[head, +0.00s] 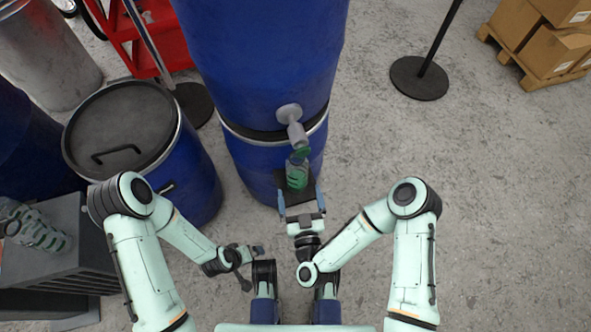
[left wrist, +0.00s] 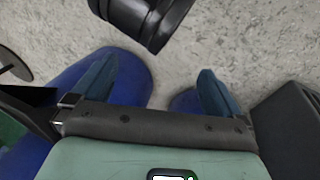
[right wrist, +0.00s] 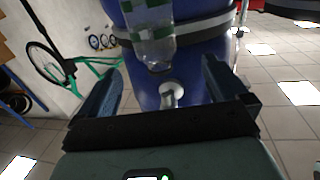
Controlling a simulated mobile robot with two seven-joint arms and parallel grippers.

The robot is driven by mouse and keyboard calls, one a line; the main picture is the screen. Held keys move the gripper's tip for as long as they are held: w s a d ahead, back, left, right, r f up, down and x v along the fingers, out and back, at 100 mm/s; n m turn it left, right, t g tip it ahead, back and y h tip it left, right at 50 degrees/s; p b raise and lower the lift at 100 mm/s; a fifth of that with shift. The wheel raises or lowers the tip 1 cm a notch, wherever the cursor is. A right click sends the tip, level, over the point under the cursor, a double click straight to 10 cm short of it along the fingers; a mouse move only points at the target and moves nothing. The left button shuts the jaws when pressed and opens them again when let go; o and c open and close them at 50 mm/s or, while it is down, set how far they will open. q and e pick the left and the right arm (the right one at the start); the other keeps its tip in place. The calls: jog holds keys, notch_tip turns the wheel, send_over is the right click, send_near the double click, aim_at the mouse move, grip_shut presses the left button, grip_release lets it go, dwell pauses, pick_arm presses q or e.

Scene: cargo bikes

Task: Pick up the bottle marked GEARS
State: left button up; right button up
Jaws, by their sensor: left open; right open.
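A clear bottle with green parts (head: 297,174) stands at the front of the blue barrel, just below the grey tap (head: 293,122). It also shows in the right wrist view (right wrist: 153,42). No marking is readable on it. My right gripper (head: 302,196) is open in front of this bottle. In the right wrist view its fingers (right wrist: 160,85) are spread, with the bottle ahead of the gap and not held. My left gripper (head: 254,266) is open and empty, low to the left. More clear and green bottles (head: 38,234) are at the far left, with their markings unreadable.
Blue barrels (head: 262,50) are stacked straight ahead; a lidded blue barrel (head: 190,180) stands left of them. A grey box (head: 75,262) is at the left. A black post base (head: 418,78) and boxes on a pallet (head: 540,45) are at the right.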

aim_at(297, 175)
jog(key=w, duration=0.4)
jog(key=w+a+b, duration=0.1)
jog(key=w, duration=0.2)
jog(key=shift+r, duration=0.1)
jog(key=shift+w+d, duration=0.1)
jog(key=shift+w, duration=0.3)
jog(key=w+b, duration=0.1)
jog(key=w, duration=0.2)
jog(key=shift+w, duration=0.3)
jog(key=shift+w+b, duration=0.3)
jog(key=shift+w, duration=0.05)
pick_arm(q)
jog(key=f, duration=0.1)
jog(key=a+f, duration=0.1)
jog(key=f, duration=0.1)
jog(key=shift+w+a+f, duration=0.2)
jog(key=shift+a+f, duration=0.15)
pick_arm(e)
jog(key=shift+a, duration=0.2)
jog(key=shift+r, duration=0.1)
jog(key=c, duration=1.6)
